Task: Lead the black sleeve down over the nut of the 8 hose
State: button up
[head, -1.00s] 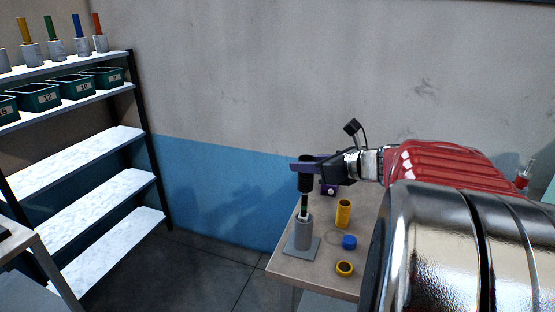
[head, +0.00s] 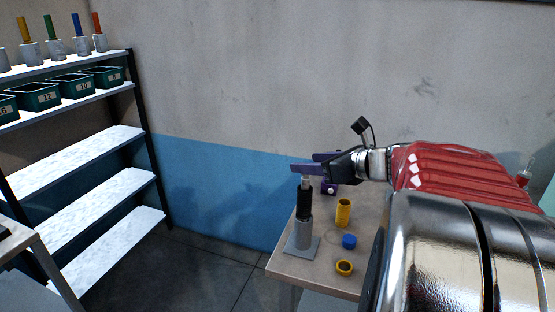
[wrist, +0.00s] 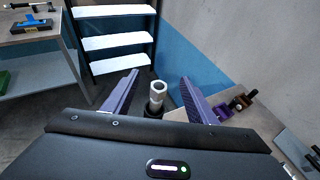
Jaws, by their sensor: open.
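The black sleeve (head: 304,204) stands upright around the hose on the grey stand (head: 303,236) at the table's left end. A light metal end (head: 306,183) sticks out above the sleeve. In the wrist view this metal end (wrist: 157,94) shows an open hole on top, with the dark sleeve (wrist: 152,111) below it. In the wrist view my gripper (wrist: 160,77) has a finger on each side, apart from the metal. The nut's lower part is hidden by the sleeve.
On the table (head: 283,264) stand a yellow cylinder (head: 343,212), a blue cap (head: 349,242) and a yellow ring (head: 344,268) to the right of the stand. A purple block (head: 330,188) sits behind. A shelf (head: 100,146) with bins is at the left.

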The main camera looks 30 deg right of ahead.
jog(key=v, duration=1.1)
jog(key=shift+s, duration=0.45)
dwell(0.7)
